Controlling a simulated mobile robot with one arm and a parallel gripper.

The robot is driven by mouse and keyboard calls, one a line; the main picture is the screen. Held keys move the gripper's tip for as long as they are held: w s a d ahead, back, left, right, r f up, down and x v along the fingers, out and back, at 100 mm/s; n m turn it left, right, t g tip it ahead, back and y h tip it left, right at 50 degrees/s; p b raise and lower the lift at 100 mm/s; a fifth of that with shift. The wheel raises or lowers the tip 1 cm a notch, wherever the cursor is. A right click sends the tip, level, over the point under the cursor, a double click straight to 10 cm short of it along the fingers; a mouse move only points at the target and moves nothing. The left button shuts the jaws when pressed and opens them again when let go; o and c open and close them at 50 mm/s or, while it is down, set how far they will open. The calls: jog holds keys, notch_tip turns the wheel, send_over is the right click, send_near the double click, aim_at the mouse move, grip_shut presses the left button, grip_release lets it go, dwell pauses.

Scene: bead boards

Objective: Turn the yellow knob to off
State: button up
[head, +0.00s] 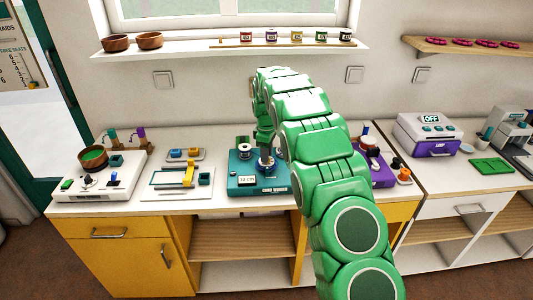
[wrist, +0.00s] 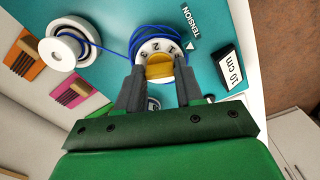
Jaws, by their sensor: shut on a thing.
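The yellow knob (wrist: 160,67) sits at the middle of a white numbered dial (wrist: 150,48) on a teal board (wrist: 205,60). A TENSION label (wrist: 205,20) with a small triangle stands beside the dial. Some numerals show on the dial's far side; its near side is hidden by my fingers. My gripper (wrist: 159,77) is shut on the knob, one finger on each side. In the head view my gripper (head: 266,148) reaches down onto the teal board (head: 241,187), and the knob is too small to make out there.
A white spool (wrist: 67,45) with blue cord stands left of the dial in the wrist view, and the cord runs close around the dial. A black-framed 10 cm sign (wrist: 229,69) is at the right. Other boards, such as a purple one (head: 383,178), stand along the counter.

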jog(key=shift+n, duration=2.2)
jog(key=o, duration=1)
jog(key=shift+o, duration=0.2)
notch_tip(320, 180, up, 8)
jog(key=shift+f, duration=0.15)
